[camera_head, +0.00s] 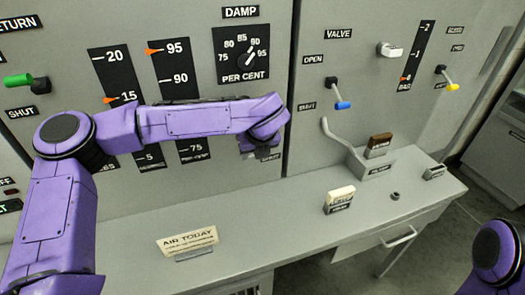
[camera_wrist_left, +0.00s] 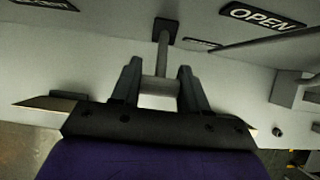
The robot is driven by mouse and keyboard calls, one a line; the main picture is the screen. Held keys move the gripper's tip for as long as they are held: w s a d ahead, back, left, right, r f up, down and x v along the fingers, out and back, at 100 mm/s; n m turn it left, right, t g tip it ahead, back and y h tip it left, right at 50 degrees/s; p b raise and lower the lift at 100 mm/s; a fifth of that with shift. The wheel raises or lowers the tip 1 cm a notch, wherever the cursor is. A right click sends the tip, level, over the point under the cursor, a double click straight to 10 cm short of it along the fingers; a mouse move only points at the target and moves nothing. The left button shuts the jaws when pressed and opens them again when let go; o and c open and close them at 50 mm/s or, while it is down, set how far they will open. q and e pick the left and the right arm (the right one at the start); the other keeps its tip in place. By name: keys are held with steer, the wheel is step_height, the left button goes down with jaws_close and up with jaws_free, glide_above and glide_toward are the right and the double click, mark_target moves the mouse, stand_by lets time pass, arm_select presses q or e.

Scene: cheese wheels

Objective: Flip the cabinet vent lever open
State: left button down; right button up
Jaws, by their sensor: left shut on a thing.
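The vent lever (camera_wrist_left: 163,50) shows in the left wrist view as a grey shaft coming out of a dark square plate, with a pale handle (camera_wrist_left: 158,92) at its end. My left gripper (camera_wrist_left: 157,78) is shut on that handle, one dark finger on each side. In the head view my left gripper lies against the cabinet front under the DAMP dial, and my purple arm hides the lever there. An OPEN label (camera_wrist_left: 262,18) is up and to the right of the lever in the wrist view. My right gripper is out of view.
The panel has a green-handled lever (camera_head: 18,80), a blue-tipped VALVE lever (camera_head: 338,95) and a yellow-tipped lever (camera_head: 447,78). A curved grey lever (camera_head: 338,138) rises from a box on the desk. The desk (camera_head: 270,222) bears a sign (camera_head: 188,240) and a small block (camera_head: 340,197).

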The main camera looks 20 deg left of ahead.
arm_select(q)
steer(key=shift+w+r, duration=0.1)
steer(key=shift+r, duration=0.15)
steer(key=c, duration=0.6)
jaws_free()
steer(key=shift+c, duration=0.2)
steer(key=shift+f, duration=0.1)
steer(key=b+v, duration=0.3)
steer(key=v, duration=0.7)
steer(key=shift+r, duration=0.25)
steer(key=shift+d, duration=0.1)
